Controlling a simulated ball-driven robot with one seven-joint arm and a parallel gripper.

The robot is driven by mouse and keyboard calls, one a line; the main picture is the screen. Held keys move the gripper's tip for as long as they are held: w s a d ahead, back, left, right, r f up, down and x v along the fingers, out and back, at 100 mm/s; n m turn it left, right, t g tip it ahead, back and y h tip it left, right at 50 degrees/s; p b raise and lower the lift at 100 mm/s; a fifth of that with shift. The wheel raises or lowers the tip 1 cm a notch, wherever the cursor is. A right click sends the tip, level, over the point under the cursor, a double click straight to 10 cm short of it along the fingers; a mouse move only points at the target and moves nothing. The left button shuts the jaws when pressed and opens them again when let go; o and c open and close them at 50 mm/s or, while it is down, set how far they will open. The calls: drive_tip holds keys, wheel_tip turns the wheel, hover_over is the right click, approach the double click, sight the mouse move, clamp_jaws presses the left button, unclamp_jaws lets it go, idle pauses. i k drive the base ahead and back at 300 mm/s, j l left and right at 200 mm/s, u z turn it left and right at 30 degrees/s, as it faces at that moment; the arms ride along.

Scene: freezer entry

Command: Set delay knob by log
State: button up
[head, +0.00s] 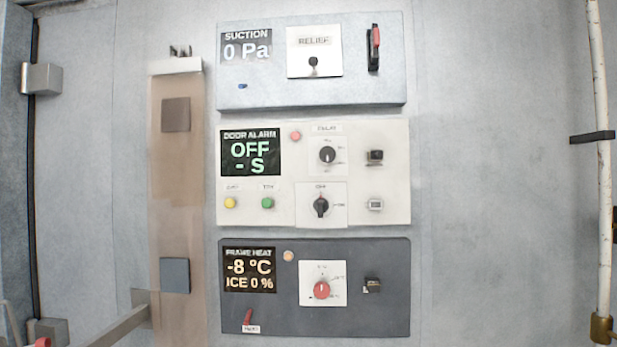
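The delay knob (328,155) is a small black dial on a white plate in the upper middle of the white door alarm panel (400,215). The label above it is blurred but seems to read DELAY, and its scale marks are too small to read. The panel's display (250,152) reads DOOR ALARM, OFF, - S. A second black knob (321,207) sits below it, with its light pointer up toward the OFF label. I see no log that I can read. My gripper does not show in the head view.
A blue-grey suction panel (270,98) with a red-topped lever (375,48) is above; a dark frame heat panel (395,320) with a red knob (322,290) is below. A tan strip (180,225) stands left, a pipe (603,170) right. Bare wall lies between panels and pipe.

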sight(326, 154)
drive_tip(key=u, duration=1.8)
drive_tip(key=z, duration=0.75)
drive_tip(key=i+l+z, duration=0.1)
drive_tip(key=i+z, duration=0.15)
drive_tip(key=z, duration=0.15)
drive_tip(key=i+z, duration=0.55)
drive_tip(key=z, duration=0.2)
